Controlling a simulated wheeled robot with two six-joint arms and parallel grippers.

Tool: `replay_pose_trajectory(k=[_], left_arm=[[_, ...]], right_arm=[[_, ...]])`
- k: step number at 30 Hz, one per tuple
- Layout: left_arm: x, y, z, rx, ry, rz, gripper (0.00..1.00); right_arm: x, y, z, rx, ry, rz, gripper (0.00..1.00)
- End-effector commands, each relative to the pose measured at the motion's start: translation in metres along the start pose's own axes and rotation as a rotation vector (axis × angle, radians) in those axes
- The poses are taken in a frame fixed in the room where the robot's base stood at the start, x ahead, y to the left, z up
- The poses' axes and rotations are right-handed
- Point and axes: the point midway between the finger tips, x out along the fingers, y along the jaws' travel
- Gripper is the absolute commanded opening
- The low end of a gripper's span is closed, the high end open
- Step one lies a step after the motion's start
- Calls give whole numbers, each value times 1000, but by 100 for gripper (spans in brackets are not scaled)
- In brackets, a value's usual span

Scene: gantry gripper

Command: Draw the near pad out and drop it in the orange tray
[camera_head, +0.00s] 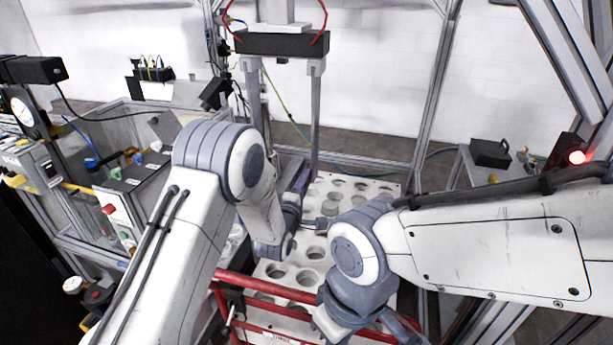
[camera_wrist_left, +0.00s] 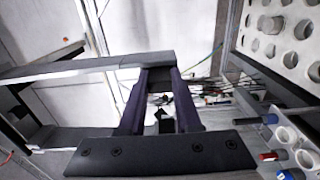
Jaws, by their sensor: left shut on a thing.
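My left gripper (camera_head: 303,178) reaches in beside the lower end of the gantry gripper's right leg (camera_head: 315,120). In the left wrist view its two dark fingers (camera_wrist_left: 163,72) point away from the camera and are shut on a dark grey piece (camera_wrist_left: 148,60), which looks like the near pad. This piece is at the end of a long grey bar (camera_wrist_left: 60,70); I cannot tell whether the two are apart. In the head view the pad is not clearly seen. My right arm comes in from the right, but its fingers do not show. I see no orange tray.
A white plate with round holes (camera_head: 372,187) lies below and right of the left gripper. Red rails (camera_head: 270,283) cross in front of it. The gantry's dark crossbeam (camera_head: 282,43) hangs above. A bench with bottles and fittings (camera_head: 125,165) stands at left.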

Motion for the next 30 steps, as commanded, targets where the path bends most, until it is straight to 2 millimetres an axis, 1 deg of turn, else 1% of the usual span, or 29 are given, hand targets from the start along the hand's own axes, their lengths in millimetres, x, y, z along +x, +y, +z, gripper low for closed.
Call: replay_pose_trajectory(k=[1,30], left_arm=[[0,2,0,0,-1,7,0],[-40,0,0,0,0,3,0]], right_arm=[[1,0,0,0,0,0,0],[10,1,1,0,0,0,0]])
